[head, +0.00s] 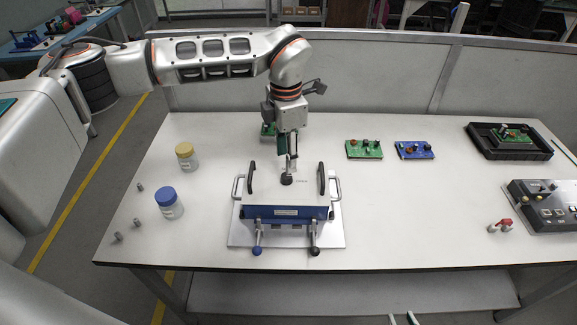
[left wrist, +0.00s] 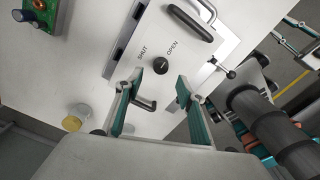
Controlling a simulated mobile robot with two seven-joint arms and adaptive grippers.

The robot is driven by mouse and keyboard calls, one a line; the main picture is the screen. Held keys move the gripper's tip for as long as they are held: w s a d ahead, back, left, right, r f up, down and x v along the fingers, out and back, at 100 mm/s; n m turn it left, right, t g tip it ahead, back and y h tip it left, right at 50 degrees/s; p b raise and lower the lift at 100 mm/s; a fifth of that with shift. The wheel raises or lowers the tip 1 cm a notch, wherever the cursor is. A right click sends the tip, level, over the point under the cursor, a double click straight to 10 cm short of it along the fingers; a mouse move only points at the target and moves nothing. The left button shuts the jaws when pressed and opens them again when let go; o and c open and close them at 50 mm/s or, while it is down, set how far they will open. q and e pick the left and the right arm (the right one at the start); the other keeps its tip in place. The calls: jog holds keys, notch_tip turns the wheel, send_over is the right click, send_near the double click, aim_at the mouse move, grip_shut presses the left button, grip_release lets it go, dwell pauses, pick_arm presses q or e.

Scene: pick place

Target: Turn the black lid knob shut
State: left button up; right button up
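The black lid knob (head: 287,179) stands upright on the white lid (head: 306,197) of a blue-fronted box. In the left wrist view the round knob (left wrist: 163,65) lies just beyond my fingertips, by the printed words SHUT and OPEN. Its pointer is too small to read. My left gripper (head: 289,164) points down just above the knob. The left wrist view shows its two teal-padded fingers (left wrist: 160,80) apart, with nothing between them. My right gripper (head: 402,318) shows only its tips at the bottom edge, apart and empty.
Black handles (head: 321,178) flank the knob; levers stick out in front. Two jars (head: 169,203) stand left. Green (head: 364,149) and blue (head: 414,150) circuit boards lie behind right. A black tray (head: 484,146) and grey panel (head: 545,207) are far right.

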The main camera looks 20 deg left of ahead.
aim_at(287, 175)
pick_arm(q)
jog(key=shift+f, duration=3.05)
grip_shut()
